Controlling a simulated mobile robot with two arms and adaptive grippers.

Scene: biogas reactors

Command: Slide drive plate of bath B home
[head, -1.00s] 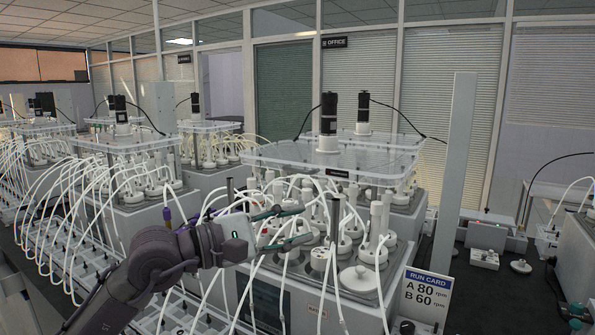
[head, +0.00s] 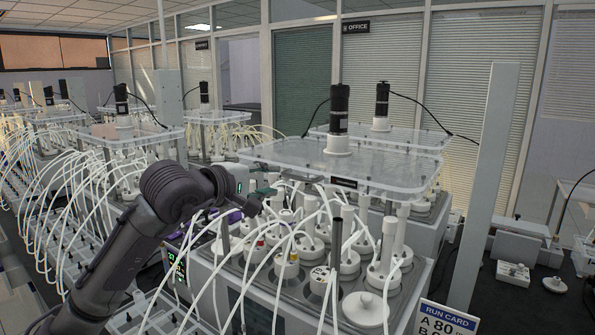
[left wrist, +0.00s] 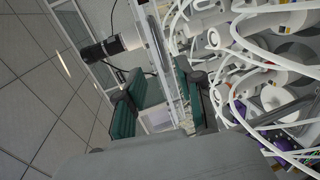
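The clear drive plate (head: 300,158) lies raised above the nearest bath, with a black motor (head: 338,112) on a white collar. A dark label on its front edge is too small to read. In the left wrist view, the plate (left wrist: 157,60) appears edge-on beside the motor (left wrist: 105,48). My left gripper (head: 262,194) is near the plate's left corner, slightly below it in the picture. In the left wrist view, my gripper's green-padded fingers (left wrist: 158,92) are apart, with the plate edge showing between or beyond them. Contact cannot be told. My right gripper is out of view.
Below the plate stand white-capped bottles (head: 290,265) with many looping white tubes close to my left gripper. A tall grey post (head: 487,185) and a run card (head: 447,318) stand at right. Another motor-topped bath (head: 382,100) stands behind.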

